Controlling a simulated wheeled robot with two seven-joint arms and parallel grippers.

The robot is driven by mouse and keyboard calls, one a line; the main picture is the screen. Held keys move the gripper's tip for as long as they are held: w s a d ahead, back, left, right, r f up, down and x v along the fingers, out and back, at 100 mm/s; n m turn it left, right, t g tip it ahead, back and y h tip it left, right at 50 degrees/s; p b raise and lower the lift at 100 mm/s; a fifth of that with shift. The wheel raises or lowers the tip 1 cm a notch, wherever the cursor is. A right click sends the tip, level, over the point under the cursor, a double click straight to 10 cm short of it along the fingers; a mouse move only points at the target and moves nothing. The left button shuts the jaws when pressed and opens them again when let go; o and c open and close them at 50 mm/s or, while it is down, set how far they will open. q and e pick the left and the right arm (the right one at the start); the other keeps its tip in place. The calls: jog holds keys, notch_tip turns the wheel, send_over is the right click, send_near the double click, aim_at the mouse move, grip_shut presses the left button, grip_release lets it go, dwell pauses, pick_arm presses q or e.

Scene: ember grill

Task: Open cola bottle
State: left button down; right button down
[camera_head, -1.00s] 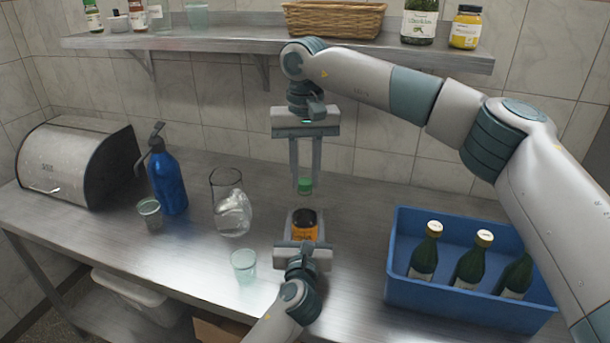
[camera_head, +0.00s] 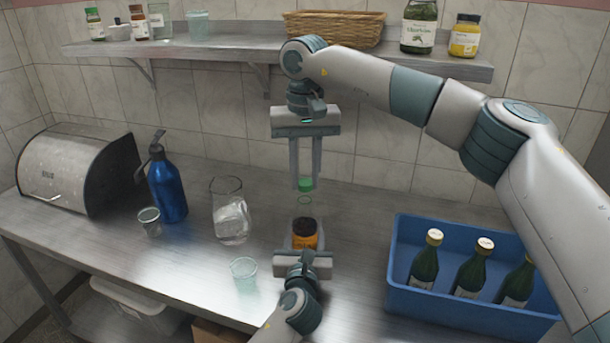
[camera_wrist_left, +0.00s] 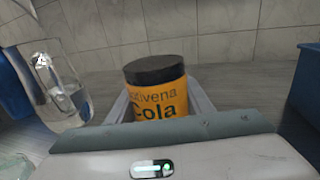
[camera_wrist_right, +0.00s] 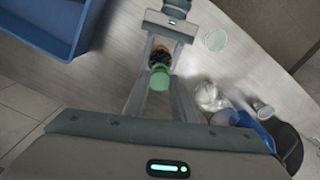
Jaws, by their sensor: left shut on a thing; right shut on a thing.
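The cola bottle (camera_head: 305,240) stands upright over the counter, with an orange label and dark contents; in the left wrist view (camera_wrist_left: 158,98) the label reads "Cola". My left gripper (camera_head: 303,252) is shut around it from the near side. My right gripper (camera_head: 305,180) points straight down above the bottle, shut on the green cap (camera_head: 306,185). A thin green ring (camera_head: 305,200) shows just under the cap, with a small gap between them. The bottle's clear upper part hardly shows. The right wrist view shows the cap (camera_wrist_right: 160,78) between the fingertips.
A blue crate (camera_head: 470,307) with several dark green bottles stands at right. A glass jug (camera_head: 230,215), a small glass (camera_head: 243,272), a blue siphon bottle (camera_head: 167,188) and a metal bread box (camera_head: 75,170) stand to the left. A shelf (camera_head: 250,48) runs behind.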

aim_at(305, 182)
jog(key=shift+r, duration=2)
pick_arm(q)
jog(key=c, duration=0.8)
grip_release()
jog(key=shift+s, duration=0.15)
jog(key=s, duration=0.4)
jog(key=s+b, duration=0.1)
jog(key=s, duration=0.6)
jog(key=shift+s+a, duration=0.3)
jog(key=shift+s, duration=0.05)
pick_arm(e)
jog(key=shift+f, duration=0.65)
